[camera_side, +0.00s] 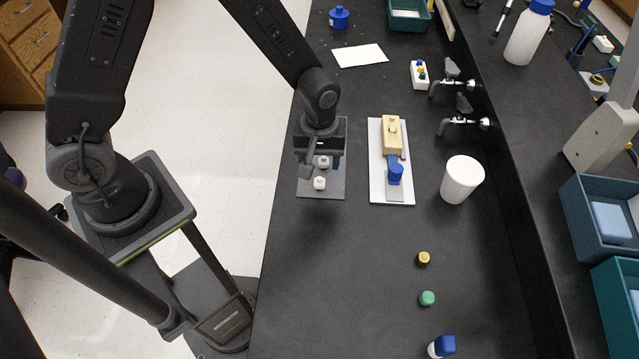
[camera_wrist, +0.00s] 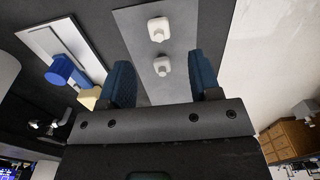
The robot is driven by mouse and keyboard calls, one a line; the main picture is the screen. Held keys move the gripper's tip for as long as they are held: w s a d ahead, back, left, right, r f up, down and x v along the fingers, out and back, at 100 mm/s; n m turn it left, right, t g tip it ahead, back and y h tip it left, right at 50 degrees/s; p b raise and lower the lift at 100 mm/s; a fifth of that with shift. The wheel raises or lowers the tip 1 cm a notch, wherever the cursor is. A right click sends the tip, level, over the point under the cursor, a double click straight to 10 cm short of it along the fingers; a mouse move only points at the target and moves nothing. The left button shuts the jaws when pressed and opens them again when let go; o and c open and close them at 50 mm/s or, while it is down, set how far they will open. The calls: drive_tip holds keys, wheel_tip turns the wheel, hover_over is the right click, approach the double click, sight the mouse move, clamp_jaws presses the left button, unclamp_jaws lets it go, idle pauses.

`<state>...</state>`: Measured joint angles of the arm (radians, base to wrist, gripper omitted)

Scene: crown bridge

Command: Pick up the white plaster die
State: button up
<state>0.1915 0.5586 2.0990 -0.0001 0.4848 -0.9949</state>
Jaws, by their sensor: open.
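Two small white blocks with knob-like tops stand on a grey plate (camera_side: 307,190). One white block (camera_side: 323,161) is by my gripper and the other white block (camera_side: 319,183) is nearer the plate's front edge. I cannot tell which one is the plaster die. In the wrist view, the nearer white block (camera_wrist: 162,66) appears between the blue fingers, and the farther white block (camera_wrist: 158,28) lies beyond the fingertips. My gripper (camera_side: 319,160) is over the plate, pointing down, with its fingers apart and nothing held.
To the right, a white board (camera_side: 376,185) carries a cream block (camera_side: 392,140) and a blue piece (camera_side: 395,172). A white cup (camera_side: 461,180) and taps stand farther right. Yellow (camera_side: 423,258) and green (camera_side: 427,298) caps and a blue-topped bottle (camera_side: 442,346) are in front. The bench left-front is clear.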

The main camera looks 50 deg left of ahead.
sight(320, 179)
wheel_tip(320, 179, down, 8)
drive_tip(key=shift+w+a+r, duration=0.1)
drive_tip(key=shift+r, duration=0.15)
drive_tip(key=c, duration=1)
drive_tip(key=shift+r, duration=0.1)
